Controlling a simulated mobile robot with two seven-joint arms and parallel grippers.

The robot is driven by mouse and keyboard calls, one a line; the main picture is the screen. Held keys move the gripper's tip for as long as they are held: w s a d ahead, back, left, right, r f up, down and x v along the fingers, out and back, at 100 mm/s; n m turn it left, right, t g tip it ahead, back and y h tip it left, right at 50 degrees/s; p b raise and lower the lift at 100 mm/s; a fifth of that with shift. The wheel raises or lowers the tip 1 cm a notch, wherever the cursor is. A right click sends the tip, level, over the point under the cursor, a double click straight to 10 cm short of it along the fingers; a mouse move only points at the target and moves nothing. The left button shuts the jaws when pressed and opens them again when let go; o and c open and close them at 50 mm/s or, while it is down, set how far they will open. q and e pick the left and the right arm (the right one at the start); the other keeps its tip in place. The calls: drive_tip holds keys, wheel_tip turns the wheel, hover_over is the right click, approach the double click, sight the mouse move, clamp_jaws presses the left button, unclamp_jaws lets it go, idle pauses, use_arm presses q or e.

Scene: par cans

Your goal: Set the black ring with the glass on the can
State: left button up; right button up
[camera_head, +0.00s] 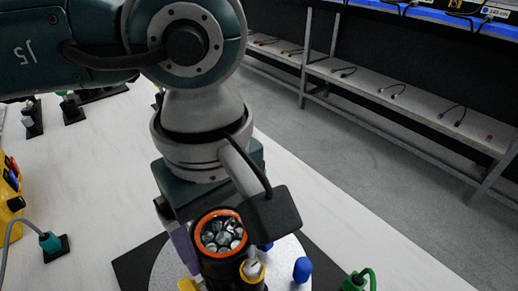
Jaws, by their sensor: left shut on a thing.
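My left gripper (186,250) reaches down from the left arm to the round stand at the bottom. It is shut, and its fingertips are largely hidden. At it is a black round piece with an orange rim and clear, faceted glass inside, which I take for the black ring with the glass (222,234). Its open face tilts up toward me. Just below it a black part with a yellow collar and pale knob (252,270) shows. I cannot make out a separate can or whether the ring touches one. My right gripper is not in view.
A pale round plate (288,256) lies on a black mat (135,266), with a blue peg (302,269) on it. A green plug (357,280) is right of it. A teal plug (50,242) and yellow box (12,185) are at left. The white table's right side is clear.

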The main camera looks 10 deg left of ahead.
use_arm(q)
drive_tip(key=shift+d+f+b, duration=0.1)
drive_tip(key=shift+b, duration=0.3)
idle(0.6)
drive_tip(key=o, duration=0.9)
drive_tip(key=shift+o, duration=0.6)
wheel_tip(320, 180, up, 10)
